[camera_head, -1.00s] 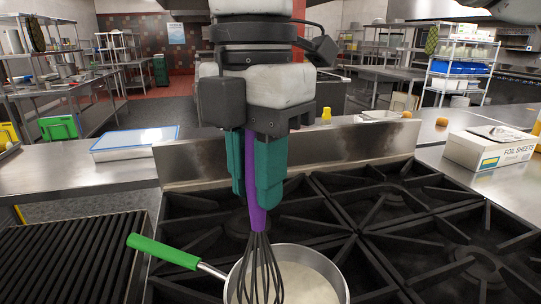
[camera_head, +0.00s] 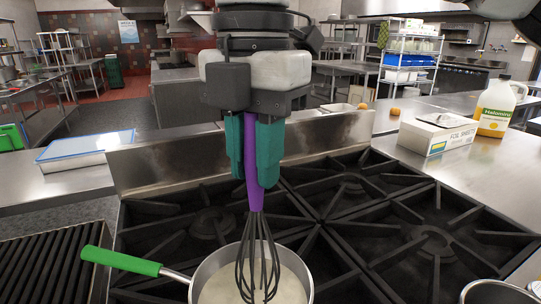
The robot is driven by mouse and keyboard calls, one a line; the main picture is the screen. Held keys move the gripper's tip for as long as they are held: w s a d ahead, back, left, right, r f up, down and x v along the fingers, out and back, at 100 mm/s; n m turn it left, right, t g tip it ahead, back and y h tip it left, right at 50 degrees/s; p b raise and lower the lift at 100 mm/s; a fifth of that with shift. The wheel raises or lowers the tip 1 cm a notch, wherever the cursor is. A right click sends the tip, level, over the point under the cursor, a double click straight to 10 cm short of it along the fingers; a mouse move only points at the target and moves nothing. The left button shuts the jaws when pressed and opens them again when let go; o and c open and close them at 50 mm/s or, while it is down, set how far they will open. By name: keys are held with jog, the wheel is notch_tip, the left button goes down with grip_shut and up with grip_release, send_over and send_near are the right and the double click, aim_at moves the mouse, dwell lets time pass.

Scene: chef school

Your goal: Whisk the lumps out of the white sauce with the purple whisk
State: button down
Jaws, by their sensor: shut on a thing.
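The purple whisk (camera_head: 254,175) hangs upright, with its dark wires down inside a steel saucepan (camera_head: 200,275). My gripper (camera_head: 255,168), with teal fingers, is shut on the purple handle above the pan. The white sauce (camera_head: 225,287) is in the pan, and the lower wires reach to or into it; the exact depth is hard to tell. No lumps can be made out at this size. The pan has a green handle (camera_head: 120,262) pointing left and sits on the black stove grates (camera_head: 320,250). The pan's near rim is cut off by the picture's bottom edge.
A ribbed grill (camera_head: 45,260) lies left of the stove. A steel backsplash (camera_head: 150,160) stands behind the grates. A foil sheets box (camera_head: 436,135) and a yellow-labelled jug (camera_head: 497,107) stand on the right counter. Another steel pot (camera_head: 495,292) shows at the bottom right.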

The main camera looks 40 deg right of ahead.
jog(key=shift+w+a, duration=0.2)
jog(key=shift+a, duration=0.4)
notch_tip(320, 180, up, 11)
jog(key=p, duration=0.9)
jog(key=shift+r, duration=0.1)
dwell(0.9)
